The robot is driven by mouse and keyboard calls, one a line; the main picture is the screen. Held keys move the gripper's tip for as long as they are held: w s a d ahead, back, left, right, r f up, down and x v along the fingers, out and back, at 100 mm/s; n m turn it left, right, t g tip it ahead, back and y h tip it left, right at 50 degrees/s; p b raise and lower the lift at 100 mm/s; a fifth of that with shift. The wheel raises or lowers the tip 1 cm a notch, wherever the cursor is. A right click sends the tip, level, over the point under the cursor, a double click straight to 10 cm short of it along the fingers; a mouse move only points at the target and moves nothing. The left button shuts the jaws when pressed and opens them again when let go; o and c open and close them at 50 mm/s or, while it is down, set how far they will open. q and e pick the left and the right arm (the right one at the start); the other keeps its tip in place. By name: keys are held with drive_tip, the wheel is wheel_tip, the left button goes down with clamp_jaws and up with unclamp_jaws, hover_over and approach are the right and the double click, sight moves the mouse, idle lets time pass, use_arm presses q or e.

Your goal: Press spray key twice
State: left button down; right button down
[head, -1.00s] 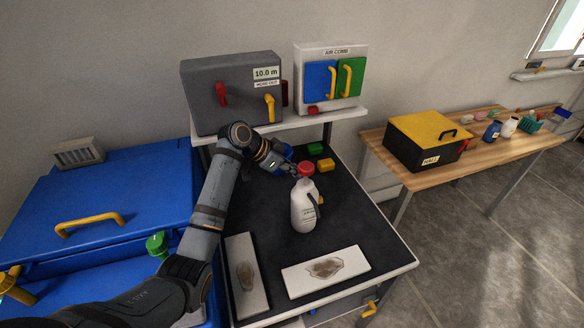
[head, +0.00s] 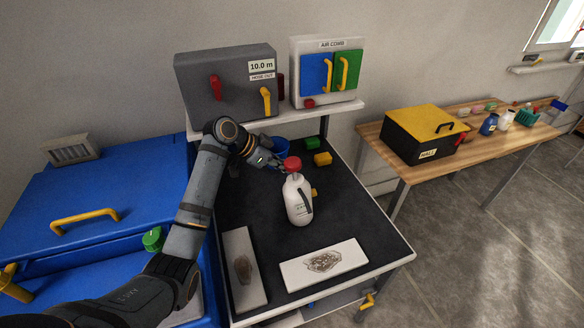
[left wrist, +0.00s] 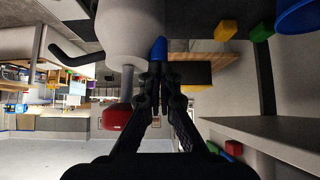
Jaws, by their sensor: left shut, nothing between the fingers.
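A white spray bottle (head: 300,205) with a red top (head: 292,163) stands upright on the dark table (head: 350,215). In the left wrist view the white bottle (left wrist: 130,28) hangs upside down in the picture, with its red part (left wrist: 115,118) below. My left gripper (head: 284,170) is at the bottle's upper left side, just under the red top. In the left wrist view my left gripper (left wrist: 159,68) is shut and empty, its tips at a small blue part (left wrist: 159,48) on the bottle. Contact is hard to tell. My right gripper is not in view.
Two white panels, left (head: 238,240) and right (head: 295,276), lie in front of the bottle, each with a brown stain. A blue bucket (head: 279,146), green block (head: 312,143) and yellow block (head: 322,159) are behind. A grey box (head: 200,95) stands on the rear shelf.

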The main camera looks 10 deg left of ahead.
use_arm(q)
drive_tip(key=shift+r+v, duration=0.2)
drive_tip(key=shift+v, duration=2.5)
drive_tip(key=shift+w+d+r, duration=0.1)
drive_tip(key=shift+d, duration=0.05)
